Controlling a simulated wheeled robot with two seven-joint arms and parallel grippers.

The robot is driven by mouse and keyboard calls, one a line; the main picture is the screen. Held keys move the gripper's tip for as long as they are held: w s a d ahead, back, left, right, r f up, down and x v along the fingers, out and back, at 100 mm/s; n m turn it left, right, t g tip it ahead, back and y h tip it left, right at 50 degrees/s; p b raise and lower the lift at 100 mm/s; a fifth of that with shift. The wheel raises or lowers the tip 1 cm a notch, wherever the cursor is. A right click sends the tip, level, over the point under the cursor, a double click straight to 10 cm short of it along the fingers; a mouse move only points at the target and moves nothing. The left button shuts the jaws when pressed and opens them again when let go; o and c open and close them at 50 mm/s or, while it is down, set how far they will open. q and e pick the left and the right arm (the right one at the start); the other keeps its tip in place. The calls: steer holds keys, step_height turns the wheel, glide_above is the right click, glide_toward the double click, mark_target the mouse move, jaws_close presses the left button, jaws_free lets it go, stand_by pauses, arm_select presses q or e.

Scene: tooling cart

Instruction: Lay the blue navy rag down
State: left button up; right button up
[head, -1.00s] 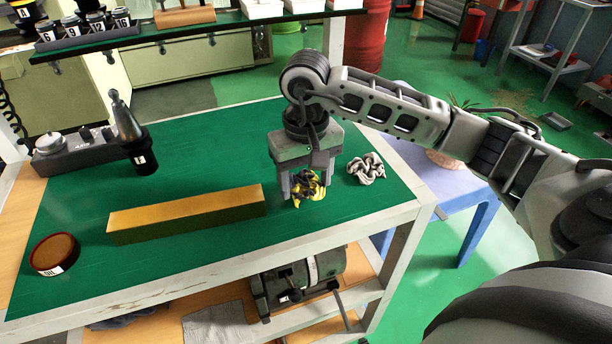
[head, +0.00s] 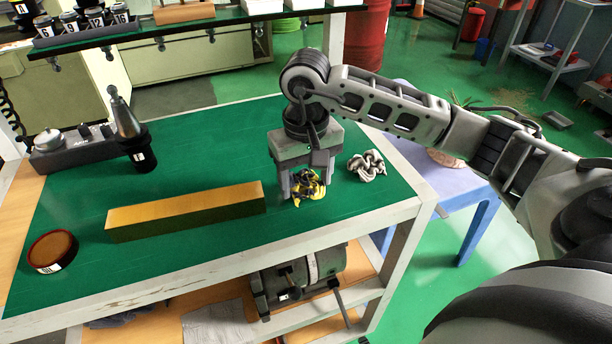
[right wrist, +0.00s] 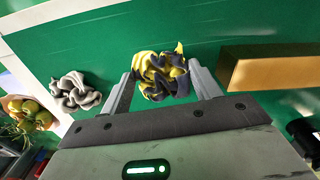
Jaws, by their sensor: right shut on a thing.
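A crumpled rag in yellow and dark navy (head: 309,190) is between the fingers of my right gripper (head: 305,181), low at the green mat near the front right of the cart top. In the right wrist view the same rag (right wrist: 160,76) sits bunched between the two fingertips (right wrist: 163,72), which close on it from both sides. I cannot tell whether its underside touches the mat. A second crumpled rag, grey-white (head: 366,166), lies on the mat just right of the gripper; it also shows in the right wrist view (right wrist: 75,92). My left gripper is not in view.
A long brass-coloured bar (head: 186,211) lies left of the gripper. A round brown-topped tin (head: 53,251) is at the front left. A grey device with a dark tool holder (head: 130,132) stands at the back left. An overhead shelf (head: 190,32) crosses the back. The mat's back middle is clear.

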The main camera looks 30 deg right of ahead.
arm_select(q)
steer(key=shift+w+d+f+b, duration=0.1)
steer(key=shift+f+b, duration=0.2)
steer(key=shift+b, duration=0.2)
arm_select(e)
steer(key=shift+f, duration=0.5)
steer(key=o, duration=1)
steer(key=shift+o, duration=0.2)
arm_select(q)
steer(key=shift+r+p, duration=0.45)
steer(key=shift+p, duration=0.25)
arm_select(e)
step_height(320, 180, up, 16)
